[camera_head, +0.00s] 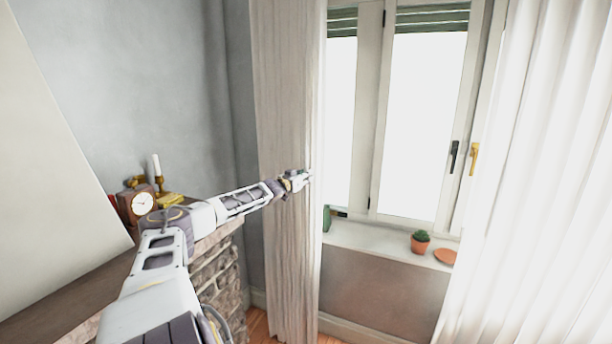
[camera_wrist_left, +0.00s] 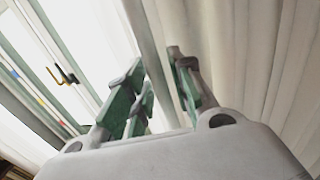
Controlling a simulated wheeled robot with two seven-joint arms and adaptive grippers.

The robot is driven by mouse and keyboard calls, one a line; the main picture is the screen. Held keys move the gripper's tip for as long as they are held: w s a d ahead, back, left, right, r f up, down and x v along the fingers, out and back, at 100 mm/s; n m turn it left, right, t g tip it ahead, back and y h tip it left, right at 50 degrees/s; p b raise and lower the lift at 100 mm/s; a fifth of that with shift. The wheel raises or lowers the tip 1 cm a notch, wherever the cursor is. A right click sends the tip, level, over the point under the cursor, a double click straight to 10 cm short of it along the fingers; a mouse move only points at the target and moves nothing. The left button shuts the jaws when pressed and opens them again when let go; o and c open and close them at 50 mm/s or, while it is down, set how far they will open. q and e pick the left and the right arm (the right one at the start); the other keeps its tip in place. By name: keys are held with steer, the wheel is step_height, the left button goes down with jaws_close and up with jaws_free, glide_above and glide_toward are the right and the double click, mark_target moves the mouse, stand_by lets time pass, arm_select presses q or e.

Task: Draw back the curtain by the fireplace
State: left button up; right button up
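The pale curtain (camera_head: 283,90) by the fireplace hangs as a narrow upright band left of the window. It also fills the right of the left wrist view (camera_wrist_left: 235,50). My left gripper (camera_head: 300,181) is at the curtain's right-hand edge, about mid-height. In the left wrist view its green-padded fingers (camera_wrist_left: 158,70) stand apart, and the curtain's edge shows between and beyond them. I cannot tell whether the pads touch the cloth. My right gripper is not in view.
The brick fireplace (camera_head: 217,270) is at lower left, with a clock (camera_head: 142,203) and a candle (camera_head: 157,165) on its mantel near my left arm. The window sill (camera_head: 385,243) holds a potted cactus (camera_head: 420,242). Another white curtain (camera_head: 545,150) hangs at right.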

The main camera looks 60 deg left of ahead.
mark_target(305, 152)
arm_select(q)
steer(key=shift+o, duration=0.4)
steer(key=shift+r, duration=0.6)
steer(key=shift+r, duration=4.7)
steer(key=shift+s, duration=0.1)
